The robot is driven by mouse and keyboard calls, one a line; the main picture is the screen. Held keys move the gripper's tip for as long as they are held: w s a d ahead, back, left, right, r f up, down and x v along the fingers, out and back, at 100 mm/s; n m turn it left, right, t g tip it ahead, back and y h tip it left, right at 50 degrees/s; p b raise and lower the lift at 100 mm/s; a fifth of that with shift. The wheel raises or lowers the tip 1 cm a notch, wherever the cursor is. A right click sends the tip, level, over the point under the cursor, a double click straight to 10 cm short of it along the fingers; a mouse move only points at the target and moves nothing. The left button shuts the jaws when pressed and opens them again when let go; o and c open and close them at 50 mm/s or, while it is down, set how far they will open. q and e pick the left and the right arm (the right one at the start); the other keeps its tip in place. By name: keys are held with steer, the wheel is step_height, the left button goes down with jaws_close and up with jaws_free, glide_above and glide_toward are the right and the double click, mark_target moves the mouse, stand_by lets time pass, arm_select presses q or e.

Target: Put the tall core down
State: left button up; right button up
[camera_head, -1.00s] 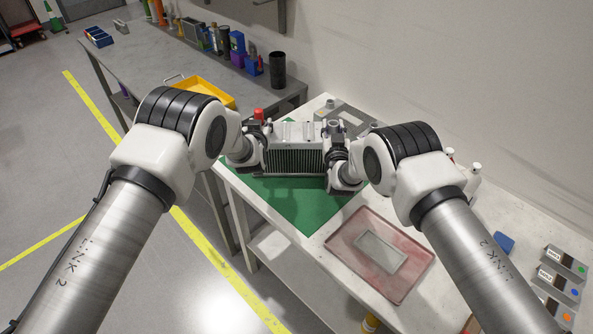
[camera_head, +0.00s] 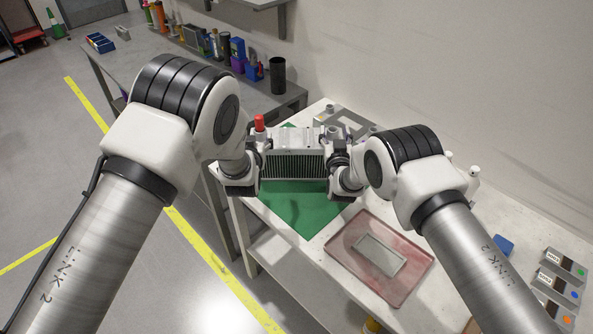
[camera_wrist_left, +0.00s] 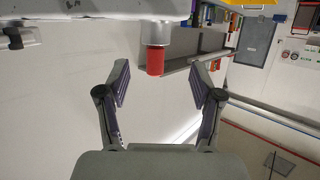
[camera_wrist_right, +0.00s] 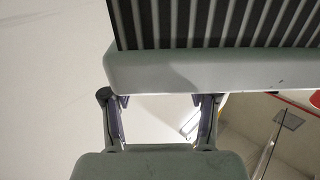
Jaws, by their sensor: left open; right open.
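The tall core (camera_head: 293,165) is a grey finned metal block with a red cap (camera_head: 260,122) at its upper left. It is upright over the green mat (camera_head: 300,208); its underside contact is hard to see. My left gripper (camera_head: 250,172) is at the core's left end. In the left wrist view its fingers (camera_wrist_left: 160,85) are spread with nothing between them, and the red cap (camera_wrist_left: 155,60) shows beyond. My right gripper (camera_head: 335,172) is at the right end. In the right wrist view its open fingers (camera_wrist_right: 160,100) are close to the core's pale edge (camera_wrist_right: 215,70); contact is unclear.
A reddish tray (camera_head: 345,268) with a flat grey frame (camera_head: 380,255) lies in front right. A grey fixture plate (camera_head: 340,118) is behind the core. Labelled bins (camera_head: 560,280) stand at the right. A side bench holds a black cylinder (camera_head: 278,75); a wall borders the back.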

steer(key=s, duration=1.1)
steer(key=shift+s, duration=0.25)
